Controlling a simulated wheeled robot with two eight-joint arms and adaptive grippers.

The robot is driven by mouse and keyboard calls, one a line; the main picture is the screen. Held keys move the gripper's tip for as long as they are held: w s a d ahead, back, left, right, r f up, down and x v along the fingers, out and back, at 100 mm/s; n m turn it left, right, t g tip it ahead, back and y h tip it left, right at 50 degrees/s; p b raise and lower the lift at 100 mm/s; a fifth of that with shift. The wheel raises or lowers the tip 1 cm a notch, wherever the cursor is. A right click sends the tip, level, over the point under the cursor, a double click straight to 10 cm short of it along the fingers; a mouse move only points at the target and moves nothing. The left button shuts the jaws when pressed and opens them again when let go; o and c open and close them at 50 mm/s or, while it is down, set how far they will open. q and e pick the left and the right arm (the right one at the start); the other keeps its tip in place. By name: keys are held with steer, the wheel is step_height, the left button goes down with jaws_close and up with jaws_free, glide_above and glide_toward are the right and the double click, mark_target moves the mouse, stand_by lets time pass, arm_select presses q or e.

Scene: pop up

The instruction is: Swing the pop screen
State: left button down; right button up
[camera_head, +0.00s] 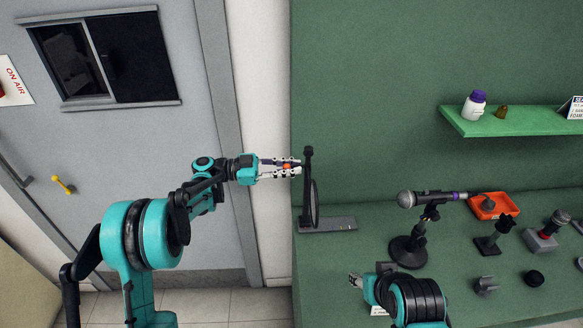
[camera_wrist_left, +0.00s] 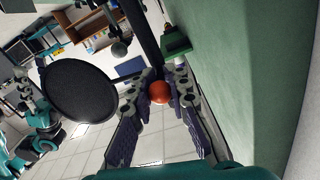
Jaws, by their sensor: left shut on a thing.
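The pop screen (camera_head: 314,203) is a dark round disc on a black upright post, seen nearly edge-on in the head view above a flat grey base (camera_head: 335,224). In the left wrist view its black disc (camera_wrist_left: 83,92) faces me at the left. My left gripper (camera_head: 293,167) reaches in from the left to the top of the post and is shut on a small orange-red knob (camera_wrist_left: 159,92), which sits between its fingertips. My right gripper (camera_head: 356,281) is low in the head view, apart from the screen; its fingers are too small to judge.
A microphone (camera_head: 406,198) on a round-based stand is right of the screen on the green counter. An orange tray (camera_head: 493,205), small stands and a dark puck (camera_head: 534,278) lie further right. A green shelf (camera_head: 511,121) juts from the wall above. A grey door (camera_head: 120,150) is left.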

arm_select(q)
steer(key=c, duration=1.4)
jaws_free()
steer(key=shift+a, duration=0.1)
steer(key=a, duration=1.1)
steer(key=shift+s+a, duration=0.4)
